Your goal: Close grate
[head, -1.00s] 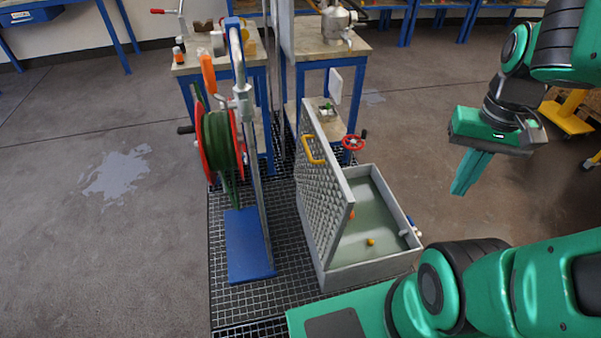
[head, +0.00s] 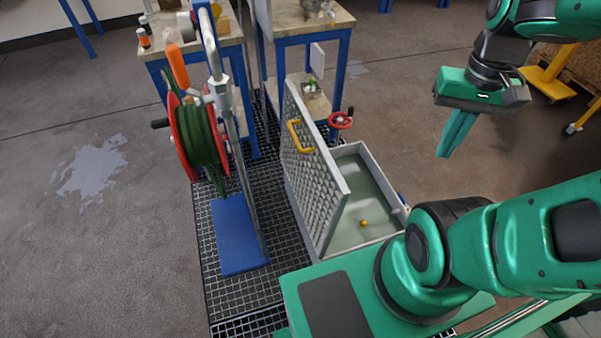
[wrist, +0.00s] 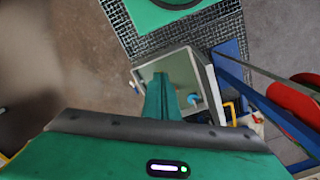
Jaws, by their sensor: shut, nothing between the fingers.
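The grate (head: 312,170) is a grey perforated panel with a yellow handle (head: 301,136). It stands open, tilted steeply up along the left side of a grey open basin (head: 375,178). The basin holds greenish water with a small orange ball (head: 364,223) in it. My gripper (head: 443,155) is shut and empty, up in the air to the right of the basin, apart from the grate. In the wrist view my gripper's fingers (wrist: 160,96) point down over the basin (wrist: 190,55), and the yellow handle (wrist: 230,112) shows at its right.
A hose reel (head: 197,135) on a blue base (head: 238,235) stands left of the grate. A red valve wheel (head: 340,120) is behind the basin. Blue-legged tables (head: 308,22) stand at the back. Open floor lies at the left and beyond my gripper.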

